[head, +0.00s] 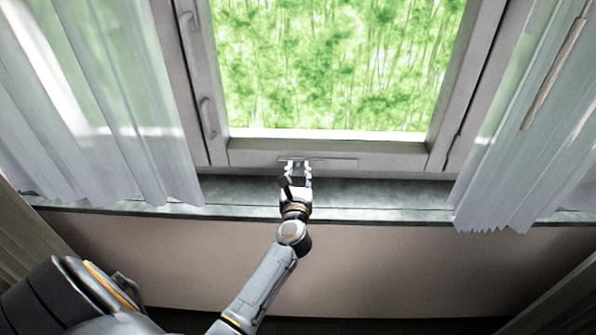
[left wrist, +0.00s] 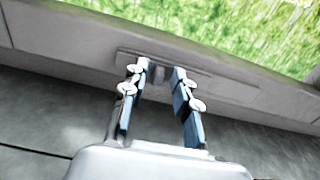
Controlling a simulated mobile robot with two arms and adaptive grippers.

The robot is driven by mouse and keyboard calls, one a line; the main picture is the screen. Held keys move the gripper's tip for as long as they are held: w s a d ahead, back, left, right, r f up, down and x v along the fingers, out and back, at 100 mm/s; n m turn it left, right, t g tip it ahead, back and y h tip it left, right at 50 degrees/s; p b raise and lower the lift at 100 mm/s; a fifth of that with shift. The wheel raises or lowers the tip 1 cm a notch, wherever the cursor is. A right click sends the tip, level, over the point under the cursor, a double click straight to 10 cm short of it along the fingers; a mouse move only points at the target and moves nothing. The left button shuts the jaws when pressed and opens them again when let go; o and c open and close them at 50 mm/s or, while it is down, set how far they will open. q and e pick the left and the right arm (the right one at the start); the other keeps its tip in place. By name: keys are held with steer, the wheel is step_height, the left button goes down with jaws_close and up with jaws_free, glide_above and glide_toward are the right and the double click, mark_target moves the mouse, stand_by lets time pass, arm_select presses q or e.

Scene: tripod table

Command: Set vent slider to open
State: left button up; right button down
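The vent slider strip (head: 335,162) is a thin grey bar set in the lower window frame in the head view. It also shows in the left wrist view (left wrist: 205,80), with a small knob (left wrist: 158,75) on it. My left gripper (head: 297,166) reaches up to the strip from below. In the left wrist view its two fingers (left wrist: 157,78) are apart, one on each side of the knob, with a gap to it visible. The fingertips hide part of the strip. I cannot tell whether a finger touches it. My right gripper is not in view.
A stone sill (head: 385,193) runs below the window frame (head: 390,155). Sheer curtains hang at the left (head: 150,130) and right (head: 505,170). Window handles (head: 207,118) sit on the left side of the frame. The sill around my left gripper is clear.

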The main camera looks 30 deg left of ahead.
arm_select(q)
jaws_close()
steer(key=w+d+b, duration=0.1)
steer(key=d, duration=0.1)
steer(key=w+d+b, duration=0.1)
steer(key=w+d, duration=0.1)
steer(key=d, duration=0.1)
steer(key=w+d+b, duration=0.1)
steer(key=d, duration=0.1)
steer(key=shift+w+d+f, duration=0.15)
steer(key=shift+w+d, duration=0.15)
steer(key=shift+o, duration=1.5)
jaws_free()
steer(key=shift+w+d, duration=0.1)
